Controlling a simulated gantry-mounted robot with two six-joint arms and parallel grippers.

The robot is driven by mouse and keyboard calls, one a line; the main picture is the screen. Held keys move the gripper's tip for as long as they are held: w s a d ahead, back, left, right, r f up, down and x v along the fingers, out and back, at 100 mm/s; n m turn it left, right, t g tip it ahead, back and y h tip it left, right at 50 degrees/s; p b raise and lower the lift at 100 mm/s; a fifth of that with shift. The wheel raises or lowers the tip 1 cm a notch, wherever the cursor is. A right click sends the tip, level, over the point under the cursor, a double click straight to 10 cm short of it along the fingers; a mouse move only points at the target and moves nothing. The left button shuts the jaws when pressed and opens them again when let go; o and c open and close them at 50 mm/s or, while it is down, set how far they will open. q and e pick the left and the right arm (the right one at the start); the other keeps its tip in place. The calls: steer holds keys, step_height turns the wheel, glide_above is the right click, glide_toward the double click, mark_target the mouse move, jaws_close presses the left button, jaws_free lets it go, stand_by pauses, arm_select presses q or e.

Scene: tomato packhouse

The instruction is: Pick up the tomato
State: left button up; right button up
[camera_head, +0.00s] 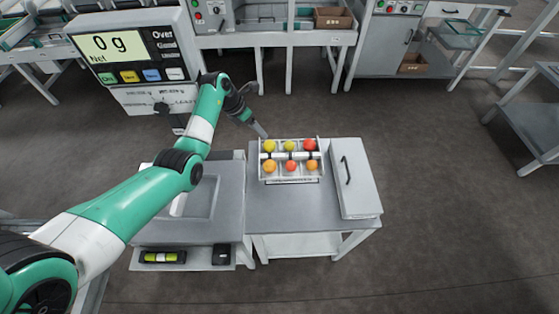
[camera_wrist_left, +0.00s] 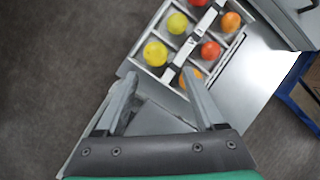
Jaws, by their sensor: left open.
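The tomatoes sit in a small white divided tray (camera_head: 290,180) on the grey table, one per compartment. The back row holds two yellow tomatoes (camera_head: 270,146) (camera_head: 290,146) and a red one (camera_head: 310,144). The front row holds an orange one (camera_head: 270,166), a red one (camera_head: 291,166) and another orange one (camera_head: 312,165). My left gripper (camera_head: 264,134) is at the tray's back left corner, above it. In the left wrist view my left gripper (camera_wrist_left: 161,78) is open and empty. A yellow tomato (camera_wrist_left: 155,53) and an orange tomato (camera_wrist_left: 190,78) are near its fingertips. My right gripper is not in view.
A panel with a dark handle (camera_head: 357,185) lies on the table right of the tray. A scale (camera_head: 190,212) stands at the left, with a display board (camera_head: 130,45) behind it. The table in front of the tray (camera_head: 290,205) is clear.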

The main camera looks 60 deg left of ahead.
mark_target(267, 143)
arm_select(q)
steer(key=b+x, duration=0.1)
steer(key=x, duration=0.1)
steer(key=b+x, duration=0.3)
steer(key=x, duration=0.1)
steer(key=shift+s+a+f+b, duration=0.2)
steer(key=shift+a+f+b, duration=0.15)
steer(key=shift+f, duration=0.15)
steer(key=shift+w, duration=0.15)
steer(key=b+x, duration=0.5)
steer(key=shift+s+f, duration=0.2)
steer(key=shift+s, duration=0.05)
steer(key=shift+w+r, duration=0.1)
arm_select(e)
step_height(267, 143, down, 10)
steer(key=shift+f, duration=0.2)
arm_select(q)
steer(key=c, duration=0.6)
steer(key=shift+o, duration=0.2)
